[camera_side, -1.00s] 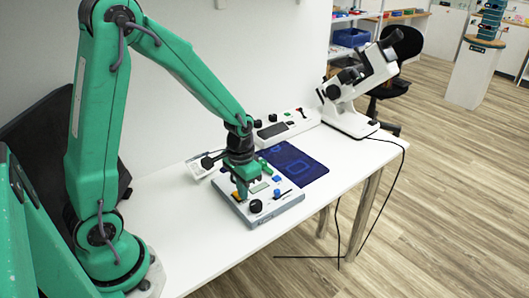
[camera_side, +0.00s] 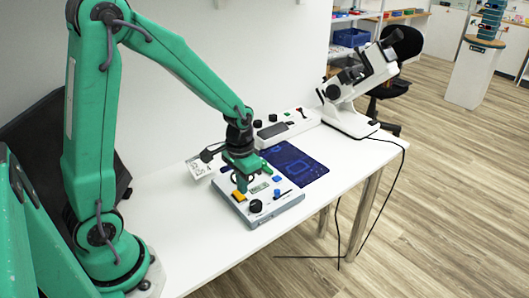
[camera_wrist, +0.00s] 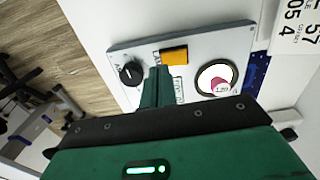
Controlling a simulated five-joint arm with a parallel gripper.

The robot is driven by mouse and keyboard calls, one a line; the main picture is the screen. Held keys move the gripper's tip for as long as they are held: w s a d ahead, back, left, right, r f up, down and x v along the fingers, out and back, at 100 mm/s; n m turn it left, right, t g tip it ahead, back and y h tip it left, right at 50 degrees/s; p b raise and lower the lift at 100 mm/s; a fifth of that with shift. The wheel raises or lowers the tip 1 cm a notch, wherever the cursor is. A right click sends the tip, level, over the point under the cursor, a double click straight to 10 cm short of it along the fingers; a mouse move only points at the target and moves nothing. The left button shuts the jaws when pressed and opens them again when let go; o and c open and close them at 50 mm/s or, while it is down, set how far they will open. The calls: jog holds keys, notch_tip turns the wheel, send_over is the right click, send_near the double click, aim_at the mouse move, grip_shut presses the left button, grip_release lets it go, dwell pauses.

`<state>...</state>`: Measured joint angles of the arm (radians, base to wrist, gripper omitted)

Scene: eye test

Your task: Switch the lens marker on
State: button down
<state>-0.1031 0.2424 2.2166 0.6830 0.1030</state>
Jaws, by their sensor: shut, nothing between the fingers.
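A grey-white control panel (camera_side: 277,209) lies on the table. It carries an orange switch (camera_wrist: 174,55), a black knob (camera_wrist: 131,73), a blue button (camera_side: 277,192) and a round dial (camera_wrist: 217,78) with a pink mark. Which control is the lens marker I cannot tell; the labels are too small or partly hidden. My green gripper (camera_side: 241,187) is over the panel, pointing down, its fingers together and empty. In the wrist view the fingertips (camera_wrist: 157,70) lie between the knob and the orange switch. Whether they touch the panel I cannot tell. The orange switch's position is unclear.
A dark blue mat (camera_side: 308,170) lies behind the panel. A white console (camera_side: 288,127) with black knobs stands along the wall. A white optical instrument (camera_side: 352,118) stands at the table's far end. A printed card (camera_wrist: 297,25) lies beside the panel. The front of the table is clear.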

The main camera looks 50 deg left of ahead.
notch_tip(320, 180, up, 5)
jog(key=shift+f, duration=0.2)
dwell(0.6)
notch_tip(320, 180, up, 8)
jog(key=t, duration=0.2)
send_over(243, 201)
jog(key=s+d, duration=0.2)
jog(key=s, duration=0.2)
jog(key=s+d+r+t, duration=0.1)
jog(key=s+r+t, duration=0.2)
jog(key=s+r, duration=0.2)
jog(key=s, duration=0.3)
jog(key=shift+d+r+t, duration=0.3)
jog(key=shift+d, duration=0.05)
